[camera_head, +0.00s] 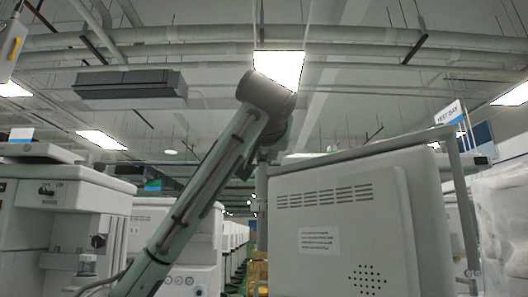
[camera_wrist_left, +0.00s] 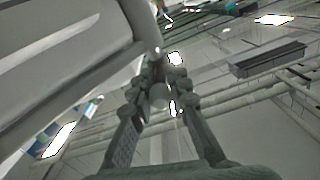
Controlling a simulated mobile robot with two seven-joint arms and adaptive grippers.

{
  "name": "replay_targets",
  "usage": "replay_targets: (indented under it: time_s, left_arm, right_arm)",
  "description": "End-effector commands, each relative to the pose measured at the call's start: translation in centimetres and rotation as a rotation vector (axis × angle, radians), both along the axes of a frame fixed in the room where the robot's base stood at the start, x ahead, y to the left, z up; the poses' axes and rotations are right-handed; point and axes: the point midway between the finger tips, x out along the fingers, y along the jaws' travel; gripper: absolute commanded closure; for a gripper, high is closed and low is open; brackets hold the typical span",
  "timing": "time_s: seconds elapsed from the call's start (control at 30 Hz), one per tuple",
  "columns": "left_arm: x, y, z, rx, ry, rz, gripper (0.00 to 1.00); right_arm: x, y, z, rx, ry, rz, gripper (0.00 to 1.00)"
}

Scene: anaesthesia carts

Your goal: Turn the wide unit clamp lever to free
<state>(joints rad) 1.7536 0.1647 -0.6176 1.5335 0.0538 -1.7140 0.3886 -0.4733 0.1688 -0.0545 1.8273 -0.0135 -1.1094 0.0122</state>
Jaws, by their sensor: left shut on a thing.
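My left gripper (camera_wrist_left: 160,88) shows in the left wrist view with its two fingers drawn together around a small grey rounded part (camera_wrist_left: 159,97), which I take to be the clamp lever's end. The fingers hide most of it, so the lever's angle cannot be told. A large pale housing (camera_wrist_left: 75,60) lies close beside the fingertips on the left. In the head view my left arm rises from the lower left, bends at the top and drops behind a wide pale unit (camera_head: 345,225); its fingers are not clear there. My right gripper is in neither view.
Another pale machine (camera_head: 60,200) stands at the left. A unit (camera_head: 178,250) with knobs stands behind my arm. A rail and a sign (camera_head: 448,113) rise at the wide unit's right. A wrapped white stack (camera_head: 503,225) fills the right edge. Ceiling pipes run overhead.

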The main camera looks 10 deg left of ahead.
Motion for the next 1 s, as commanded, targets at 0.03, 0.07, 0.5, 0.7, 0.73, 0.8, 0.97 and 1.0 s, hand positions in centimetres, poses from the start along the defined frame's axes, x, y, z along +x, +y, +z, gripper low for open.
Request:
replay_targets:
  time_s: [0.03, 0.07, 0.5, 0.7, 0.73, 0.8, 0.97, 1.0]
  left_arm:
    - [0.0, 0.0, 0.1, 0.000, -0.001, 0.000, 1.00]
    - [0.0, 0.0, 0.1, 0.000, -0.001, 0.000, 1.00]
    - [0.0, 0.0, 0.0, 0.000, 0.000, 0.000, 0.67]
    - [-0.1, 0.0, 0.0, 0.000, 0.000, 0.000, 0.67]
    - [-0.2, -0.1, 0.0, 0.000, 0.000, -0.001, 0.67]
    - [-0.8, -0.2, 0.0, 0.000, -0.001, -0.001, 0.67]
    - [-3.4, -0.9, 0.1, 0.001, -0.003, -0.004, 0.67]
    - [-4.1, -1.0, 0.1, 0.001, -0.003, -0.003, 0.67]
  right_arm:
    - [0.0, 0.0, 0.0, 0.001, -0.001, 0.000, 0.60]
    - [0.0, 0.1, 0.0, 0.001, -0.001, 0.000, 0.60]
    - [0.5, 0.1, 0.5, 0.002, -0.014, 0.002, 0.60]
    - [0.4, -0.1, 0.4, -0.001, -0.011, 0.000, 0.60]
    - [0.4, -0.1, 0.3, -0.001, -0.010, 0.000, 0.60]
    - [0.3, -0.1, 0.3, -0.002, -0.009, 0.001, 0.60]
    - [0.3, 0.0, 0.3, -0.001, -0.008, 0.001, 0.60]
    - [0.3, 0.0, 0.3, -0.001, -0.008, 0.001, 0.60]
